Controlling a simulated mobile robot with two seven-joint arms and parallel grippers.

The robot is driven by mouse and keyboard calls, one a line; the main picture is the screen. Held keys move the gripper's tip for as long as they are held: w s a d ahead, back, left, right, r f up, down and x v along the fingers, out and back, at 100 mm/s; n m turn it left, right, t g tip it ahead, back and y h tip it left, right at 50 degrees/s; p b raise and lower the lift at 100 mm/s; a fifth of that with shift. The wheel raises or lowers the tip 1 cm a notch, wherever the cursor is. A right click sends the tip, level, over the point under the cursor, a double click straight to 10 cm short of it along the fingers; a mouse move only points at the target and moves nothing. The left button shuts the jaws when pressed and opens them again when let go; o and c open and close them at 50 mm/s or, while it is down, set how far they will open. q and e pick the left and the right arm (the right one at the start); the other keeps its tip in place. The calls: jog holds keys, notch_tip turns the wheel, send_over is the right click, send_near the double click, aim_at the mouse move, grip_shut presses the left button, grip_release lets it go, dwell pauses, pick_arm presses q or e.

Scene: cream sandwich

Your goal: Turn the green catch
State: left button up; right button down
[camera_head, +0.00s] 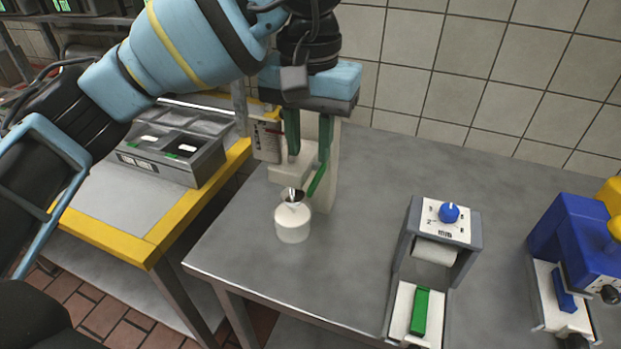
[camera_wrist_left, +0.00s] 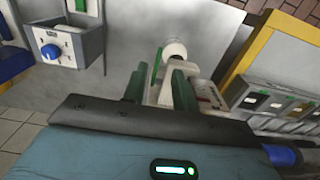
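A cream-coloured dispenser (camera_head: 331,180) stands near the back edge of the grey table. A narrow green catch (camera_head: 317,183) runs up its right side; it also shows in the left wrist view (camera_wrist_left: 156,66). My left gripper (camera_head: 309,150) is over the dispenser, pointing down. Its two dark green fingers are apart, one on each side of the dispenser's upper part, and also show in the left wrist view (camera_wrist_left: 159,84). I cannot tell whether a finger touches the catch. A white-filled cup (camera_head: 293,222) stands below the metal nozzle (camera_head: 292,194). My right gripper is not in view.
A grey device with a blue knob (camera_head: 449,212) and a green block (camera_head: 419,311) stands to the right. A blue machine (camera_head: 571,240) stands farther right. A grey box with compartments (camera_head: 172,158) sits on the yellow-edged table at left. The table between dispenser and grey device is clear.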

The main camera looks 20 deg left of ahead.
aim_at(309, 189)
pick_arm(q)
notch_tip(309, 189, down, 7)
jog(key=shift+f+b, duration=0.2)
jog(key=shift+b, duration=0.15)
jog(key=shift+c, duration=0.2)
grip_shut()
